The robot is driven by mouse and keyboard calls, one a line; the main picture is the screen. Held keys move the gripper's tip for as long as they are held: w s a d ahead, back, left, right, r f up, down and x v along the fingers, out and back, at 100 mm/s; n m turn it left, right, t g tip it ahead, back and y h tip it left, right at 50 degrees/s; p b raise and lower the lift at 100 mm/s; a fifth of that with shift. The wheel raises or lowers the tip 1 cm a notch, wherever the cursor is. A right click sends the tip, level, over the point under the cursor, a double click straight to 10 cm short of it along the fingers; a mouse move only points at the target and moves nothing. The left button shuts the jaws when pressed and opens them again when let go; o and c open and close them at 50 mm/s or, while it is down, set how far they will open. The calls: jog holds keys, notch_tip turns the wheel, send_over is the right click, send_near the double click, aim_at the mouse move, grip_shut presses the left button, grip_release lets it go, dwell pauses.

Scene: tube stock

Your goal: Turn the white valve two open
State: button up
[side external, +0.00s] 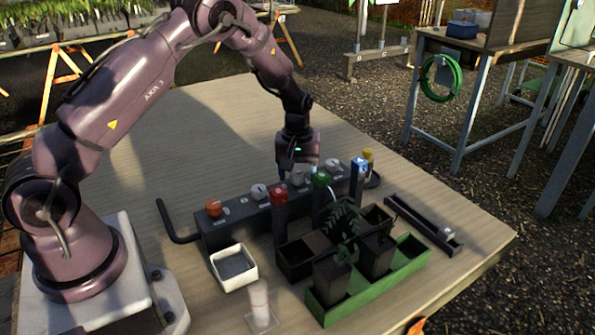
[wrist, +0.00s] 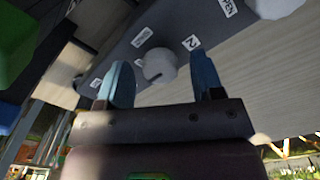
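The white valve knob (wrist: 159,64) beside the label "2" (wrist: 191,42) shows in the wrist view. It is round with a small dark mark near its edge. My gripper (wrist: 163,78) is open, its two blue-grey fingers apart, with the knob between them as seen in this view. Whether either finger touches the knob I cannot tell. In the side view my gripper (side external: 297,170) points down over the middle of the dark valve block (side external: 235,225), close to a white knob (side external: 296,179) that it partly hides.
Other white knobs (side external: 258,191) and (side external: 332,165) and an orange-red knob (side external: 213,208) sit along the block. Posts with red (side external: 278,193), green (side external: 321,180) and blue (side external: 359,167) tops stand close in front. Potted plants stand in a green tray (side external: 410,250). The table behind is clear.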

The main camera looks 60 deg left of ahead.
aim_at(297, 174)
notch_tip(297, 174, up, 13)
dwell(0.6)
jog(key=s+d+r+m+t, duration=0.2)
jog(key=s+d+r+m, duration=0.1)
jog(key=s, duration=0.5)
jog(key=s+d+r+m+t, duration=0.1)
jog(key=s+d+r+m, duration=0.3)
jog(key=s, duration=0.4)
jog(key=s+d+r+m+t, duration=0.2)
jog(key=s+d+r+m, duration=0.2)
jog(key=s, duration=0.4)
notch_tip(297, 174, up, 3)
jog(key=shift+s+d+f+t, duration=0.2)
jog(key=shift+d+t, duration=0.1)
jog(key=shift+d, duration=0.4)
